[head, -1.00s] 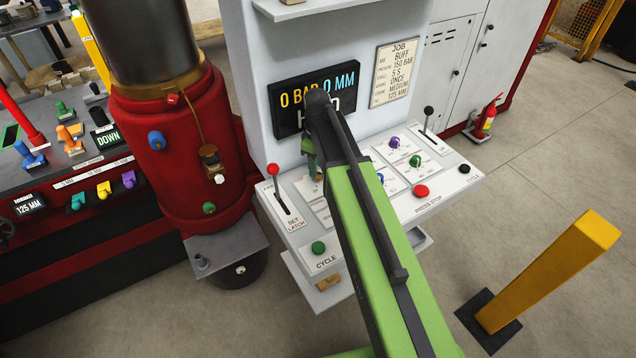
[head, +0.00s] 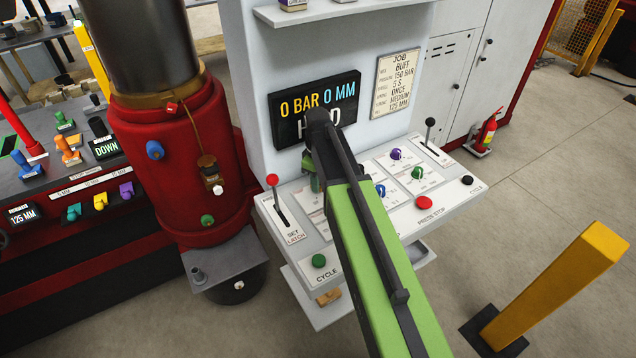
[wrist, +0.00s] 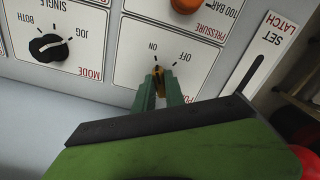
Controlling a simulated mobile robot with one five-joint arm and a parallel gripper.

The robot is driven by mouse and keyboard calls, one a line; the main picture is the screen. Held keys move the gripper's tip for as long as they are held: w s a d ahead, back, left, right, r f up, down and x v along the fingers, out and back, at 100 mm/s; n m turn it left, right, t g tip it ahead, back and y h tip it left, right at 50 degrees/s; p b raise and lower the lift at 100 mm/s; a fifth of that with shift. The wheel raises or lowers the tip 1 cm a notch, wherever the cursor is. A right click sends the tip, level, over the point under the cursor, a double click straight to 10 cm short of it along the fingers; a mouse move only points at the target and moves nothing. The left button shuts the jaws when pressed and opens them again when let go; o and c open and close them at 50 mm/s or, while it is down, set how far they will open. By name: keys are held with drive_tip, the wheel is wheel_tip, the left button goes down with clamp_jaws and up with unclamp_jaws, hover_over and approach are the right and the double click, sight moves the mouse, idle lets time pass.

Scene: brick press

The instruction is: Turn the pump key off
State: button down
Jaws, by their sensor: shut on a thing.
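The pump key (wrist: 158,76) is a small brass-coloured key on a white panel plate (wrist: 130,70) marked ON and OFF in the wrist view. Its visible end lies close to the ON mark, with OFF to its right. My gripper (wrist: 159,88) is shut on the key, one green finger on each side. The fingers hide most of the key, so its exact angle is hard to tell. In the head view my gripper (head: 316,182) is over the left part of the sloped console, and my arm hides the key.
A black MODE knob (wrist: 48,47) and an orange pressure knob (wrist: 186,4) are near the key. The console also has a red-knobbed SET LATCH lever (head: 273,182), a green CYCLE button (head: 319,261) and a red PRESS STOP button (head: 424,202). A yellow post (head: 560,285) stands at right.

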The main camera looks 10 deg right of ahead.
drive_tip(key=shift+m, duration=0.3)
drive_tip(key=m, duration=1.1)
drive_tip(key=shift+a, duration=0.15)
drive_tip(key=shift+m, duration=0.3)
drive_tip(key=shift+s, duration=0.1)
drive_tip(key=c, duration=1.4)
unclamp_jaws()
